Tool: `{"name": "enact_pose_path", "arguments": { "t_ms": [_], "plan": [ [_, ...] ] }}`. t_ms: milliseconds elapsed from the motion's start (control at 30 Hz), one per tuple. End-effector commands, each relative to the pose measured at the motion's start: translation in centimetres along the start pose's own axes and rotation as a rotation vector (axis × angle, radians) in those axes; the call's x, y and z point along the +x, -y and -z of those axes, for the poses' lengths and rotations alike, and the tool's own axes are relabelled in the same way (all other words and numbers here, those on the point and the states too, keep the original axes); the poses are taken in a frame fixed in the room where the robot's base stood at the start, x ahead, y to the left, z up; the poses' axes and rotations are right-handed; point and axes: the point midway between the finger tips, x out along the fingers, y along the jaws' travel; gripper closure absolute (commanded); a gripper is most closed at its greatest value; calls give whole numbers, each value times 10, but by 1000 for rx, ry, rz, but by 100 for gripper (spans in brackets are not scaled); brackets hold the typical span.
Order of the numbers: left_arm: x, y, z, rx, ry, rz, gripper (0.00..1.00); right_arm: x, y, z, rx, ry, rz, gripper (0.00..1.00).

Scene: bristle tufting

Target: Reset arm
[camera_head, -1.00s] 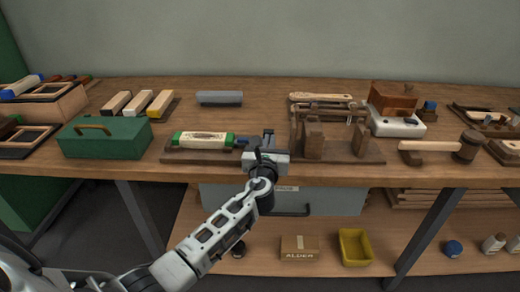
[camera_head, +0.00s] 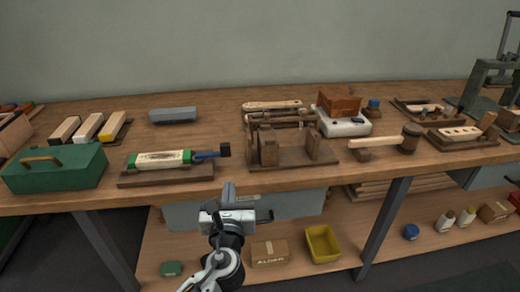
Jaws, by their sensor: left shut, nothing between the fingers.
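My left gripper (camera_head: 229,196) is in front of the bench, below the top's front edge. Its fingers point up and are shut, with nothing held. My left arm comes up from the bottom of the view. Behind the gripper, on the bench top (camera_head: 215,110), a brush block with green ends and a blue handle (camera_head: 165,159) lies on a dark wooden base. A wooden fixture (camera_head: 285,150) stands to its right. The gripper is apart from both. My right gripper does not show.
A green toolbox (camera_head: 55,168) stands at left, and a mallet (camera_head: 400,141) lies at right. The lower shelf holds an ALDER box (camera_head: 269,253) and a yellow bin (camera_head: 323,243). A grey press (camera_head: 495,75) stands at far right. A drawer unit hangs under the top behind the gripper.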

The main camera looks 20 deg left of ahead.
Motion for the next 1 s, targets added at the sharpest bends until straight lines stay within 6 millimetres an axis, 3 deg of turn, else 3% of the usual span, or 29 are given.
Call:
{"name": "enact_pose_path", "arguments": {
  "t_ms": [133,233,433,600,700,833,1000],
  "plan": [
    [-7,-2,11,-95,-45,8,100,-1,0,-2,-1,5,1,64],
    [-27,-4,39,-373,-171,17,100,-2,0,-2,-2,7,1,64],
    [-108,-7,103,-1375,-563,-144,100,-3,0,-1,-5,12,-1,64],
    [-174,-5,117,-2186,-787,-482,100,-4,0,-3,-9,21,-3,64],
    [-198,-5,115,-2516,-843,-680,100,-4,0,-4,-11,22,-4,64],
    [-214,-6,110,-2752,-863,-849,100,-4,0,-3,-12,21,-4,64],
    [-218,-6,109,-2822,-868,-901,100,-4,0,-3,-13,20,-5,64]
  ]
}}
